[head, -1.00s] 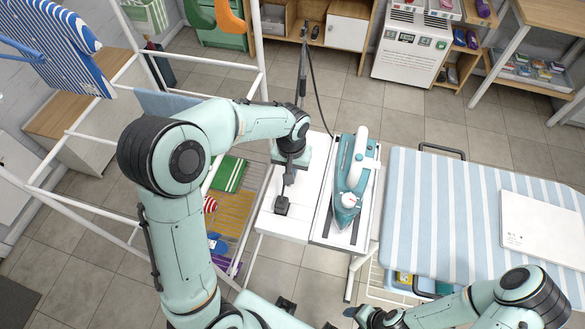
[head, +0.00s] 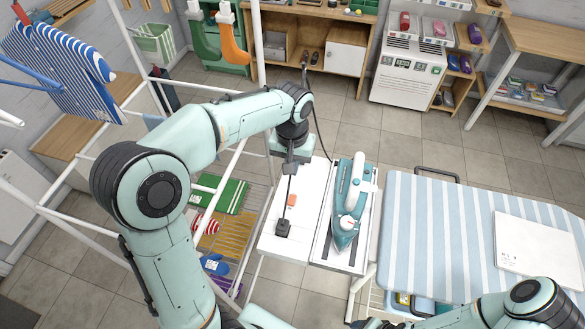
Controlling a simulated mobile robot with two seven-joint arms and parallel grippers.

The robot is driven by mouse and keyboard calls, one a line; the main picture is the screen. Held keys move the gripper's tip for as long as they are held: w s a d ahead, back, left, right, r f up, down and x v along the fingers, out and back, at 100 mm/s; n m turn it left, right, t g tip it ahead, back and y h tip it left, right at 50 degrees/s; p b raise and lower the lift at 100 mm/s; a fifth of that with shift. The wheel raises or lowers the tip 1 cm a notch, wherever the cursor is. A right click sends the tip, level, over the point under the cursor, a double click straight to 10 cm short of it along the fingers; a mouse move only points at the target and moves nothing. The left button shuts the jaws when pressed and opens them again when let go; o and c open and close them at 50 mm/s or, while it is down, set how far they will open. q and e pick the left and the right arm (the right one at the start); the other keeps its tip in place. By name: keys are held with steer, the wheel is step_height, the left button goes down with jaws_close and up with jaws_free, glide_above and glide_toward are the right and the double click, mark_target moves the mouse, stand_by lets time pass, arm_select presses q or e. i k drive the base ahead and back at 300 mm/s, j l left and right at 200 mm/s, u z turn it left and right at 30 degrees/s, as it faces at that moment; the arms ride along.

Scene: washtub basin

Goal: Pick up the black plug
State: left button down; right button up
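The black plug (head: 283,229) lies near the front of the white board, left of the teal iron (head: 349,205). A thin dark line, perhaps its cord, runs from it back toward my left gripper. My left gripper (head: 290,165) points down over the board, behind the plug in the picture and apart from it. Its fingertips are small and dark, and I cannot tell whether they are open or shut. My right gripper (head: 368,323) is at the bottom edge, partly cut off, away from the plug, and its fingers are unclear.
A small orange piece (head: 292,200) is on the white board (head: 273,244) beside the dark line. The iron rests on its stand to the right. The striped ironing board (head: 445,215) is farther right. A white drying rack (head: 236,160) stands close on the left.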

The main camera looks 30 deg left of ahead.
mark_target(283, 229)
steer(key=k, duration=1)
